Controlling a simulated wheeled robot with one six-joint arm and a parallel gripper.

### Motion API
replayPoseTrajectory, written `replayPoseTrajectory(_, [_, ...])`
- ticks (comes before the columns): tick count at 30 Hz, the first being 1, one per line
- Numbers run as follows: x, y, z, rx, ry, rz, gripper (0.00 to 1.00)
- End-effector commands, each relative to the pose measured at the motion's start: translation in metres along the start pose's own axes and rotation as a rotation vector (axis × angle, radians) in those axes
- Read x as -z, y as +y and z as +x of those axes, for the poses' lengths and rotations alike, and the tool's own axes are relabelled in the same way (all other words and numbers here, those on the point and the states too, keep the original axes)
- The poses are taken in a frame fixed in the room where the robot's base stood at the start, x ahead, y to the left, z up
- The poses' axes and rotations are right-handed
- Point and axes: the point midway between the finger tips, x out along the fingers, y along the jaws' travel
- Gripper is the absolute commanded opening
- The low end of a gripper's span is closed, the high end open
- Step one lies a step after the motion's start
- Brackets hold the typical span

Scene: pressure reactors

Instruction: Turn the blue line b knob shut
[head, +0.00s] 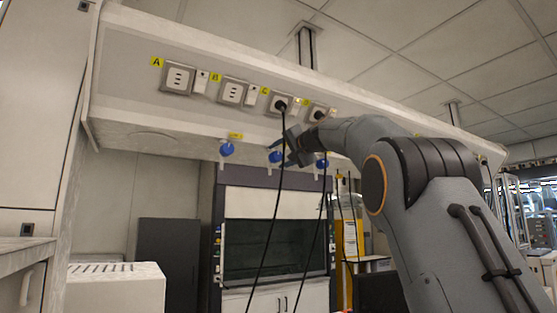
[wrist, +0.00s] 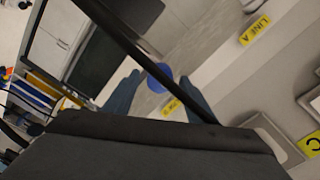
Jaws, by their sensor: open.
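Several blue knobs hang in a row under the white shelf. A yellow label (wrist: 172,107) beside this knob is partly hidden and unreadable. Another label (wrist: 256,29) reads LINE A.
The white shelf (head: 150,115) carries sockets with yellow letter tags, such as A (head: 177,78). Black cables (head: 266,230) hang from plugs past my gripper, and a dark bar or cable crosses the wrist view. A fume hood (head: 275,235) stands behind.

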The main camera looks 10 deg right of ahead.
Motion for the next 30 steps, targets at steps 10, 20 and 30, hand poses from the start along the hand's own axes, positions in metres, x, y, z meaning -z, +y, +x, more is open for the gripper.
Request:
replayPoseTrajectory(10, [-0.001, 0.003, -0.046, 0.001, 0.002, 0.000, 0.51])
replayPoseTrajectory(20, [0.000, 0.001, -0.065, 0.000, 0.001, 0.001, 0.51])
replayPoseTrajectory(30, [0.000, 0.000, -0.065, 0.000, 0.000, 0.001, 0.51])
